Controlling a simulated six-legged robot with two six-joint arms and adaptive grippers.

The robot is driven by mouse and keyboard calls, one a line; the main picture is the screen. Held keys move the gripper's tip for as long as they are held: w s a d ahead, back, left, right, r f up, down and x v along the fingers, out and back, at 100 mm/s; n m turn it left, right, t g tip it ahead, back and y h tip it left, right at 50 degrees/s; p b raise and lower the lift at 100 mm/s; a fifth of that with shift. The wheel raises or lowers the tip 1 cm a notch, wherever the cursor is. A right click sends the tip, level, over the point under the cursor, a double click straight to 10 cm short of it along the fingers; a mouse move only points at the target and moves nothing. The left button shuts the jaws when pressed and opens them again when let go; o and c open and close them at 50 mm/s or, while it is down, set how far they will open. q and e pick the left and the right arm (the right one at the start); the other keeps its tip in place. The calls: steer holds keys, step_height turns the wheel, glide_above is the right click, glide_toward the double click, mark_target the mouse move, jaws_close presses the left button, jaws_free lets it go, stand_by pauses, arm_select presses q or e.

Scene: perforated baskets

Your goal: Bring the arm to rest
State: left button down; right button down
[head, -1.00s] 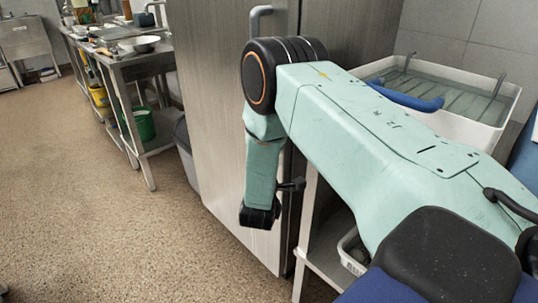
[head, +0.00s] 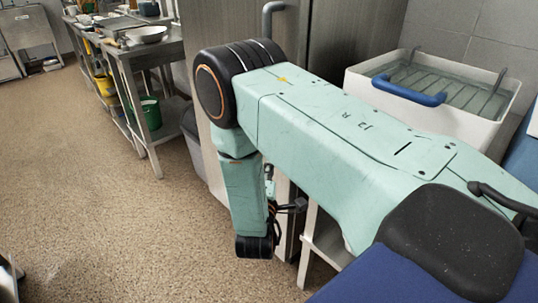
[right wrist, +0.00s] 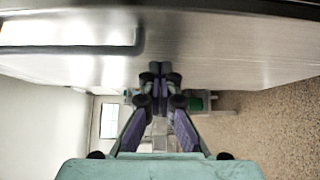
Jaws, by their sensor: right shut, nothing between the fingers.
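My right arm (head: 330,135) reaches in from the right in the head view. It bends at a black joint, and its forearm (head: 246,195) hangs down in front of a steel cabinet. My right gripper (right wrist: 160,75) shows in the right wrist view with its purple and black fingers together and nothing between them. In the head view it is mostly hidden by the forearm. A brushed steel surface fills the top of the wrist view, close to the fingers. I cannot tell whether they touch it. My left gripper is not in view.
The steel cabinet with a grey handle (head: 272,20) stands close behind the elbow. A white basin with a blue handle (head: 408,90) sits beyond the upper arm. A steel table (head: 118,48) and green bucket (head: 151,113) stand farther left. The speckled floor (head: 80,190) is open.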

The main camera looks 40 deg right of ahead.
steer(key=shift+s+a+f, duration=0.1)
steer(key=shift+s+a, duration=0.3)
steer(key=shift+s, duration=0.2)
steer(key=s+a+f+m+g+y, duration=0.3)
steer(key=s+a+f+m+y, duration=0.15)
steer(key=f, duration=0.25)
steer(key=s+a+f+m+g+y, duration=0.25)
steer(key=s+f+y, duration=0.2)
steer(key=f, duration=0.35)
steer(key=s+a+f+m+g+y, duration=0.1)
steer(key=s+a+g+y, duration=0.1)
steer(key=s, duration=0.9)
steer(key=s+a+f+m+g+y, duration=0.1)
steer(key=s+a+g, duration=0.3)
steer(key=s, duration=0.7)
steer(key=shift+a+m+g+y, duration=0.3)
steer(key=shift+g+y, duration=0.2)
steer(key=shift+g, duration=0.15)
steer(key=shift+w+d, duration=0.1)
